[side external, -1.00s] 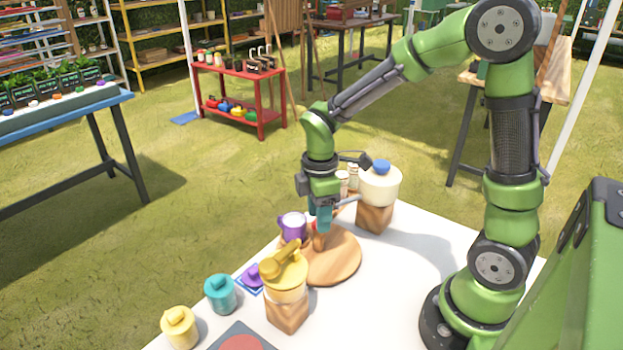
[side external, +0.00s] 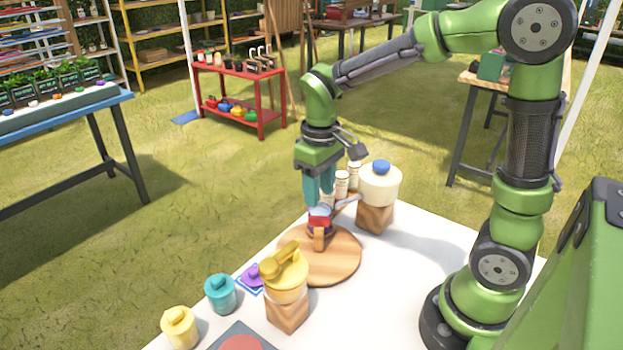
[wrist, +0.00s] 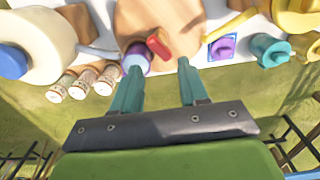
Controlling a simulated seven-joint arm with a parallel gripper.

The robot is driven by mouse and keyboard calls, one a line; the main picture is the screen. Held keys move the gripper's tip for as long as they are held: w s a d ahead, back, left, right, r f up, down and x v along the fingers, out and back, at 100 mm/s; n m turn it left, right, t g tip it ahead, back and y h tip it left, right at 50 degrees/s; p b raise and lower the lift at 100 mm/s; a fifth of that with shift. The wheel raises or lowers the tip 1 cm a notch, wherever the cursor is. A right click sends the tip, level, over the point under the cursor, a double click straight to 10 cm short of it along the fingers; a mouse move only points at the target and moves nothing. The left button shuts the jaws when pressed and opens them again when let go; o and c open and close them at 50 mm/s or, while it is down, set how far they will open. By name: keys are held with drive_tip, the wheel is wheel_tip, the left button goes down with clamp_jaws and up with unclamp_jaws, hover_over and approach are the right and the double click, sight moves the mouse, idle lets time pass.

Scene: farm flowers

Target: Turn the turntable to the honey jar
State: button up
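The turntable (side external: 348,262) is a round wooden disc on the white table. A purple mug (wrist: 135,58) is beside the red piece, mostly hidden in the side view. My gripper (side external: 318,198) points down over the disc's far edge. Its teal fingers (wrist: 158,66) are apart, with the left one close to the mug; contact is unclear.
A cream pot with a blue lid (side external: 380,184) stands on a wooden block at the right, its spout toward the disc. Small white jars (side external: 342,186) are beside it. A purple piece (side external: 254,276), a teal jar (side external: 220,293) and a yellow jar (side external: 179,327) line the left edge.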

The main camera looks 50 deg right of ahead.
sight(319, 217)
wheel_tip(319, 217, up, 6)
drive_tip(key=shift+f, duration=0.1)
idle(0.4)
wheel_tip(319, 217, down, 12)
drive_tip(key=n, duration=0.6)
drive_tip(key=shift+f+n, duration=0.15)
drive_tip(key=shift+n, duration=0.25)
drive_tip(key=shift+c, duration=0.2)
clamp_jaws()
idle(0.3)
